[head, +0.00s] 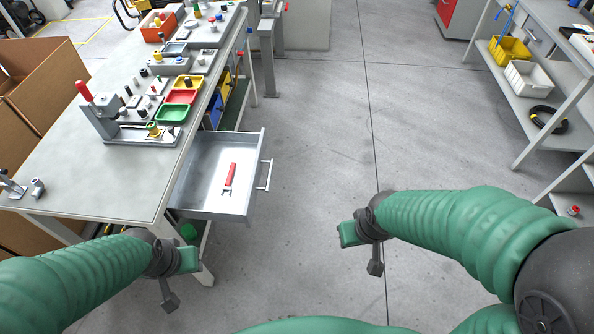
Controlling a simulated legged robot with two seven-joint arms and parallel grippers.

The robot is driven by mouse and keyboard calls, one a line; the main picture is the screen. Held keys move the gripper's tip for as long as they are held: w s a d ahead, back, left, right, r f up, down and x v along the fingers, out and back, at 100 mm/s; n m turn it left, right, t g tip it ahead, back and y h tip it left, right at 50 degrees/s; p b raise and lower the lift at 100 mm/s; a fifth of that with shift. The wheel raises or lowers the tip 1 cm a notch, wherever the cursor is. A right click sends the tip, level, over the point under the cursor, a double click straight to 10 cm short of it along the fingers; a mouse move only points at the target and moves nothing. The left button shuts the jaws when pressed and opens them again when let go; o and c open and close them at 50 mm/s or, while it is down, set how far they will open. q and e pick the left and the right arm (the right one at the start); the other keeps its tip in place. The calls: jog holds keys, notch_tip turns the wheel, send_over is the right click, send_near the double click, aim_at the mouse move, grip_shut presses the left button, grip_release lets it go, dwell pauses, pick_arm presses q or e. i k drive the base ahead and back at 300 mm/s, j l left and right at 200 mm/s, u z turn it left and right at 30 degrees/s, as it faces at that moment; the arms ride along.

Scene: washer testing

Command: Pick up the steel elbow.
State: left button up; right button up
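A small grey metal fitting that looks like the steel elbow (37,188) stands on the workbench (105,193) near its near-left corner, at the left of the head view. My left gripper (177,278) is in front of the bench's near edge, well to the right of the fitting and apart from it. My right gripper (361,250) is over open floor, right of the drawer. I see nothing held in either gripper.
A grey clamp-like part (10,185) stands left of the fitting. An open drawer (206,205) with a red-handled tool (230,178) juts out from the bench. A fixture with a red lever (97,110) and coloured trays (172,113) stand farther back.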

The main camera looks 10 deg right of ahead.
aim_at(40, 186)
jog(key=u, duration=1.5)
jog(key=i+j, duration=0.2)
jog(key=i, duration=0.25)
jog(key=i+j, duration=0.25)
jog(key=i, duration=0.2)
jog(key=i+j, duration=0.2)
jog(key=i, duration=0.25)
jog(key=i+j, duration=0.25)
jog(key=i, duration=0.2)
jog(key=i+j, duration=0.2)
jog(key=i, duration=0.25)
